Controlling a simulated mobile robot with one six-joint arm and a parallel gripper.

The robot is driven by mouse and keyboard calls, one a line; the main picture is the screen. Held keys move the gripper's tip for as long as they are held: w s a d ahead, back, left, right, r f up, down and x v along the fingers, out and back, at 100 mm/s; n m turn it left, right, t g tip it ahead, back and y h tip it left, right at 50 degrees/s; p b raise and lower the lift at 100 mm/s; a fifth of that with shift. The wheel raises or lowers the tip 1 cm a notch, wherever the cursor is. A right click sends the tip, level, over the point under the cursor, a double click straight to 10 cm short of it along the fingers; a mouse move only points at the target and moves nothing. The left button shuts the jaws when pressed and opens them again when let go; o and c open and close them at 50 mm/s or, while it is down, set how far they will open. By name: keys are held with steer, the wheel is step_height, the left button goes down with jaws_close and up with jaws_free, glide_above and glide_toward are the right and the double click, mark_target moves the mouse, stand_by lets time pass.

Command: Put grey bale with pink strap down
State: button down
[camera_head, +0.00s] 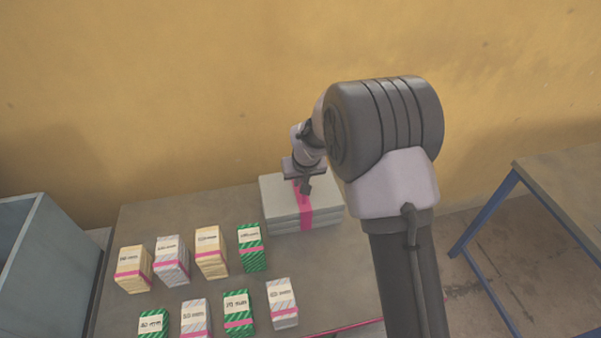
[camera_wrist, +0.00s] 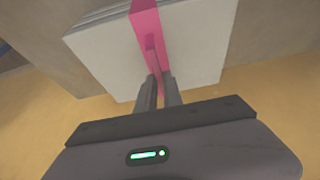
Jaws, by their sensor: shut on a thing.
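The grey bale with the pink strap (camera_head: 280,208) is a stack of flat grey slabs at the back of the grey table (camera_head: 185,228). In the head view it looks level at the table's rear right; I cannot tell whether it touches the tabletop. My gripper (camera_head: 305,188) is over the bale's top, at the pink strap. In the wrist view the bale (camera_wrist: 195,45) fills the upper middle, and my gripper's two fingers (camera_wrist: 160,82) are close together on the strap. The bale's underside is hidden.
Several small labelled bundles, such as a green striped one (camera_head: 251,250) and a cream one (camera_head: 211,255), stand in two rows left and in front of the bale. A grey-blue bin (camera_head: 45,270) is at left. A blue-legged table (camera_head: 560,180) is at right. A yellow wall is behind.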

steer(key=shift+r, duration=0.2)
steer(key=shift+f, duration=0.2)
steer(key=c, duration=1.5)
jaws_free()
